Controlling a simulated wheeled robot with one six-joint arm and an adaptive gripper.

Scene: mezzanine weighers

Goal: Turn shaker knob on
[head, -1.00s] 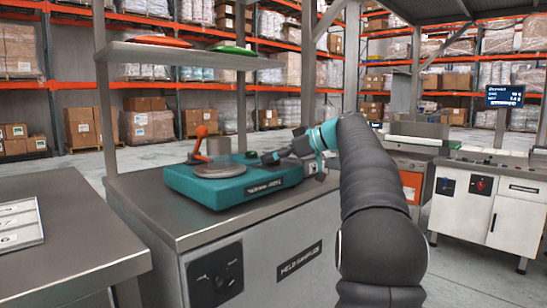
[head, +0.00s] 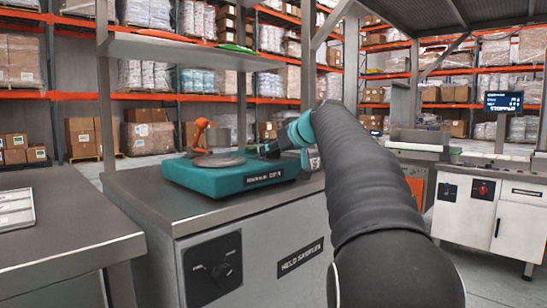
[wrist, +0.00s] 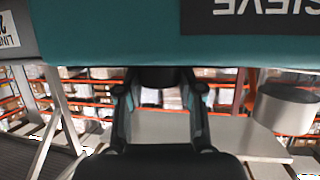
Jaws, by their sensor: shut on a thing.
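The teal sieve shaker (head: 205,178) sits on the steel cabinet top, with a grey round plate and an orange clamp (head: 200,132) on it. My gripper (head: 272,148) reaches its right back side in the head view, its fingertips hard to make out there. In the wrist view the shaker's teal body (wrist: 110,40) fills the top, with an upside-down label. A dark round knob (wrist: 160,76) shows at the teal edge, and my gripper (wrist: 160,92) is shut on it with one finger on each side. The knob's face and pointer are hidden.
A black dial panel (head: 213,269) is on the cabinet front. A shelf (head: 185,55) hangs above the shaker. A steel table (head: 60,225) stands at left. At right are a white cabinet (head: 515,215) with a red knob (head: 483,189) and a small screen (head: 504,102).

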